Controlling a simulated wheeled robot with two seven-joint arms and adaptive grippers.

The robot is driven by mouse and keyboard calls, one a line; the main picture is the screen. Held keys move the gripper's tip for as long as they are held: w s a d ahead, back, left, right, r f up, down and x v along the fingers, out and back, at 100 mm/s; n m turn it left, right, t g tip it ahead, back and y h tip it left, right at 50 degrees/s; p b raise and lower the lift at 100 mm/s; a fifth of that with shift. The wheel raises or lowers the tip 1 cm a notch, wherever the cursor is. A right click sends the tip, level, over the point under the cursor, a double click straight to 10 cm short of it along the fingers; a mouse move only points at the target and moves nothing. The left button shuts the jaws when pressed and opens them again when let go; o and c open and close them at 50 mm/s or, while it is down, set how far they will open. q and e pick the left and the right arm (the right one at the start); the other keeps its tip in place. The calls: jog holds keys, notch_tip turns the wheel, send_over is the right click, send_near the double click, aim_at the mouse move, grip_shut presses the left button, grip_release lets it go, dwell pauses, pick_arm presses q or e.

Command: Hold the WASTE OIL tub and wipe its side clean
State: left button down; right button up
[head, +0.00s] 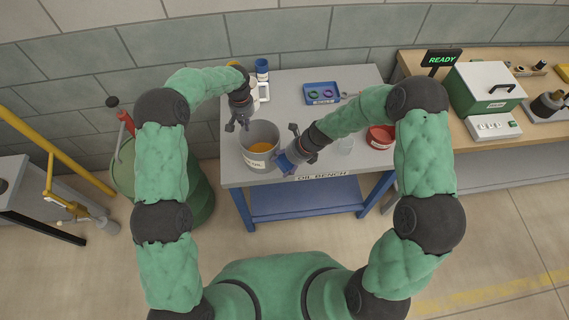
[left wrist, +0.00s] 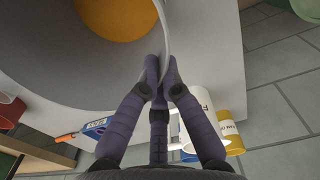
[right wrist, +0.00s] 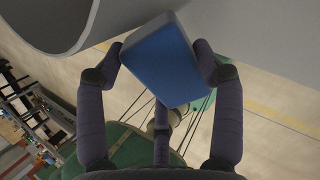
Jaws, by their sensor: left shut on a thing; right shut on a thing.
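The grey tub (head: 262,132), with orange-yellow oil in it and a pale label on its front side, stands upright at the bench's left part. My left gripper (head: 241,122) is shut on its far-left rim; in the left wrist view the fingers (left wrist: 160,75) pinch the tub wall (left wrist: 100,60). My right gripper (head: 287,160) is shut on a blue sponge-like block (right wrist: 160,60) at the tub's front right. In the right wrist view the block lies against or very near the tub's outer wall (right wrist: 240,30); I cannot tell whether they touch. Any dirt there is hidden.
A white mug (left wrist: 200,125) and a yellow cup (left wrist: 231,130) stand behind the tub. A green drum (head: 195,195) stands left.

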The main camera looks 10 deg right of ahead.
jog(key=shift+r, duration=0.45)
jog(key=shift+r, duration=0.1)
jog(key=shift+r, duration=0.65)
jog(key=shift+s+d+r, duration=1.35)
jog(key=shift+s+r, duration=0.15)
notch_tip(320, 180, up, 9)
jog(key=shift+r, duration=0.15)
dwell(0.7)
